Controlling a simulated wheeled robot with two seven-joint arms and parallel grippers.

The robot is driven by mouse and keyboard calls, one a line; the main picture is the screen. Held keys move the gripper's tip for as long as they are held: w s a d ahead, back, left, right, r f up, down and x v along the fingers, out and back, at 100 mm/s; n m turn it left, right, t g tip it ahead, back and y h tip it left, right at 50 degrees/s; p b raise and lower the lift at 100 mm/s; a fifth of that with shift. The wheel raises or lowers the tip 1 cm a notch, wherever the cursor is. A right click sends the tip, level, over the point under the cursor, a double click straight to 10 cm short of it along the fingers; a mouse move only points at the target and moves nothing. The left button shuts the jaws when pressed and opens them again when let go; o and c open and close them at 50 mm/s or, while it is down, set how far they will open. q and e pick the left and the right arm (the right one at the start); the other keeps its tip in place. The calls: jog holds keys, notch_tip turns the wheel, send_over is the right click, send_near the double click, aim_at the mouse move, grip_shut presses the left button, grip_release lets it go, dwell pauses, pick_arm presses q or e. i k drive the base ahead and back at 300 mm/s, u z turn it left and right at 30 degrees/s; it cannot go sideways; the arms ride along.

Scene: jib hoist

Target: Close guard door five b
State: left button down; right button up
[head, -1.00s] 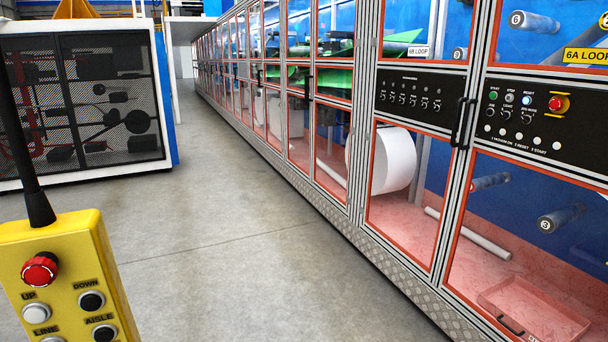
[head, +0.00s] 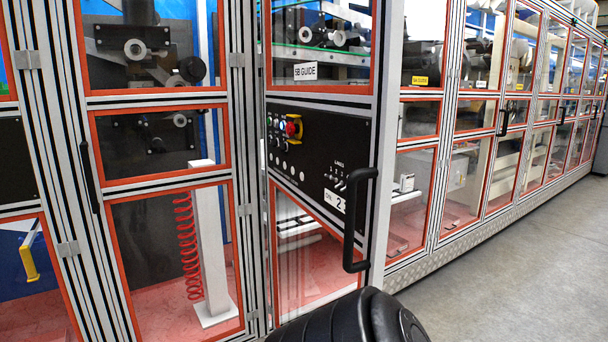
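A guard door (head: 382,120) with a 5B GUIDE label (head: 305,72) in its upper window stands in the middle of the head view. It is swung out at an angle from the line of guards, with its hinge side at the left. A black control panel (head: 310,165) with buttons and a red stop knob is set in its middle. A black bar handle (head: 351,225) is near its free right edge. The door's bottom is out of frame. A black rounded part of my arm shows below the handle. Neither gripper is in view.
Framed guards with clear windows (head: 165,140) stand at the left, with a red coiled hose (head: 187,245) behind one. More closed guards (head: 480,150) run back to the right. Open grey floor (head: 530,280) lies at the lower right.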

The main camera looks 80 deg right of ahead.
aim_at(348, 134)
jog(key=z, duration=2.55)
jog(key=i, duration=0.5)
jog(key=z, duration=1.65)
jog(key=k, duration=0.8)
jog(key=u, duration=1.45)
jog(key=i, duration=0.45)
jog(key=z, duration=0.1)
